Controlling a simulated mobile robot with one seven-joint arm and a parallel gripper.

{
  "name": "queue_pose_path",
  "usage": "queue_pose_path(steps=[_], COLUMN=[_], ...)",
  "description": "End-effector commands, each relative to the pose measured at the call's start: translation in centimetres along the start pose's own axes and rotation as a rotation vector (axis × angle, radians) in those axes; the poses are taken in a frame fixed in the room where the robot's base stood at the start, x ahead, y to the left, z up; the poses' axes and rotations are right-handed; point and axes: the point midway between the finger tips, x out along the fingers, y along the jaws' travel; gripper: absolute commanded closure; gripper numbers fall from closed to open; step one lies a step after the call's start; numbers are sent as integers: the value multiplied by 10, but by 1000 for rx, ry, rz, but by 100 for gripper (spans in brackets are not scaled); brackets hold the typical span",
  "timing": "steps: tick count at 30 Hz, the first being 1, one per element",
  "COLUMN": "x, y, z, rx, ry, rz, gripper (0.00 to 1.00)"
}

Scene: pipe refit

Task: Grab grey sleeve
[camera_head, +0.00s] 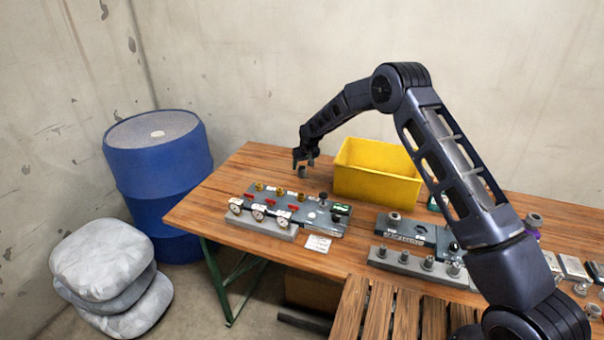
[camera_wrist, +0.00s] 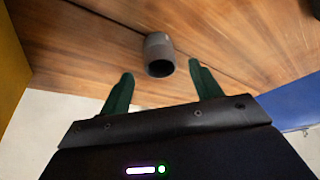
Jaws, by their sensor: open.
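A grey sleeve (camera_wrist: 159,56), short and hollow with a dark opening, stands on the wooden table in the wrist view, just beyond and between my fingertips. In the head view the sleeve (camera_head: 303,172) is small, directly below my gripper (camera_head: 306,157). My gripper (camera_wrist: 160,72) is open, with two dark green fingers apart and nothing held between them. The fingers do not appear to touch the sleeve, though the exact gap is hard to judge.
A yellow bin (camera_head: 376,176) stands close to the right of the sleeve. A board with gauges and red valves (camera_head: 290,212) lies in front. A second fixture with grey posts (camera_head: 420,262) is at right. A blue barrel (camera_head: 160,175) stands beyond the table's left edge.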

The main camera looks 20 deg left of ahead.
Motion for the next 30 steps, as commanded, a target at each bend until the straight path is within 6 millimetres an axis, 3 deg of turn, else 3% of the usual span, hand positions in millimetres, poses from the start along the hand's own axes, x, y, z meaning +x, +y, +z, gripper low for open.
queue_pose_path(steps=[6,15,22,30], x=[30,35,35,35], y=[-1,-1,-1,-1], z=[3,3,3,3], rx=[0,0,0,0], ry=[-2,-1,-1,-1], rz=[0,0,0,0], gripper=[36,36,82,84])
